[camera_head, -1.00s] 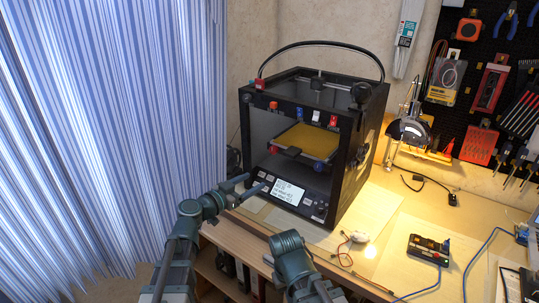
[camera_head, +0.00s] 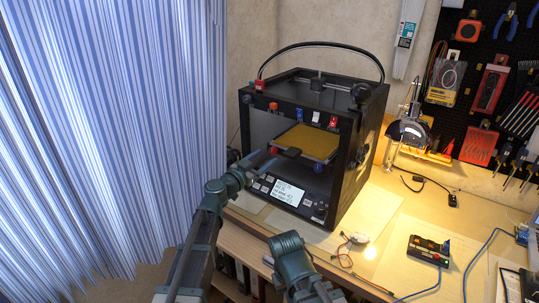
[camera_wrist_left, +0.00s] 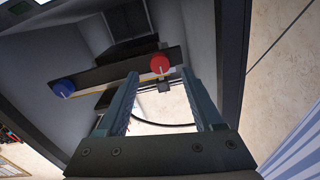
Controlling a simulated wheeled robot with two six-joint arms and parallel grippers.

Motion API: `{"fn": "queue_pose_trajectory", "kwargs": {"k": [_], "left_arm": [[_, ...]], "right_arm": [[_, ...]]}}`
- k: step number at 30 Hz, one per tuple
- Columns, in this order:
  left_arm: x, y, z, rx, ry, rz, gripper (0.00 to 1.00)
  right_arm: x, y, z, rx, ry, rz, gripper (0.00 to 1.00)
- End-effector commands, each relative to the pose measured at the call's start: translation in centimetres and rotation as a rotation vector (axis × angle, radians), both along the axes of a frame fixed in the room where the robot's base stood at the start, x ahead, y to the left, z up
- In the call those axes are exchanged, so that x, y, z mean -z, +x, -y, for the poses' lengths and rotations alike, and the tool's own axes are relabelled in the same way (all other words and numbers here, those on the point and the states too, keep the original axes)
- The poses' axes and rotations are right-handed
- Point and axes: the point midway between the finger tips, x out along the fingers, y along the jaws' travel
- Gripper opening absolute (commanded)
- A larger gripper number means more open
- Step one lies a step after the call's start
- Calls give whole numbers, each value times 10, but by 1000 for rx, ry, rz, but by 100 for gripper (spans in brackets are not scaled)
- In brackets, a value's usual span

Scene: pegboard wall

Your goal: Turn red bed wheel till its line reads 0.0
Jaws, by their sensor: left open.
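The red bed wheel (camera_head: 273,150) sits at the front left under the yellow print bed (camera_head: 307,141) of the black printer (camera_head: 346,150). In the left wrist view the red wheel (camera_wrist_left: 160,63) shows as a round knob with a pale line on it, close to the fingertips and roughly centred between them. My left gripper (camera_head: 266,158) reaches in at the printer's front left, beside the red wheel. In the left wrist view its fingers (camera_wrist_left: 160,78) are apart, with nothing visibly clamped. The printer's screen (camera_head: 288,191) shows text too small to read.
A blue wheel (camera_head: 318,168) sits at the bed's right; it also shows in the left wrist view (camera_wrist_left: 63,88). The printer's frame borders the opening. A lamp (camera_head: 408,131) stands right of the printer, and a small control box (camera_head: 428,249) lies on the desk.

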Motion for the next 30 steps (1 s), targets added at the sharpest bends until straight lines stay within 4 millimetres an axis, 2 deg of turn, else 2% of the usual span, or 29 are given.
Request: {"fn": "queue_pose_trajectory", "kwargs": {"k": [1, 6, 20, 23, 30], "left_arm": [[0, 10, 6, 2, 0, 0, 68], [0, 26, 17, 0, 0, 0, 68], [0, 32, 23, 0, 0, 0, 68], [0, 32, 23, 0, 0, 0, 54], [0, 32, 22, 0, 0, 0, 10]], "right_arm": [[0, 0, 0, 0, 0, 0, 0], [0, 0, 0, 0, 0, 0, 0], [0, 0, 0, 0, 0, 0, 0], [0, 0, 0, 0, 0, 0, 0], [0, 0, 0, 0, 0, 0, 0]]}}
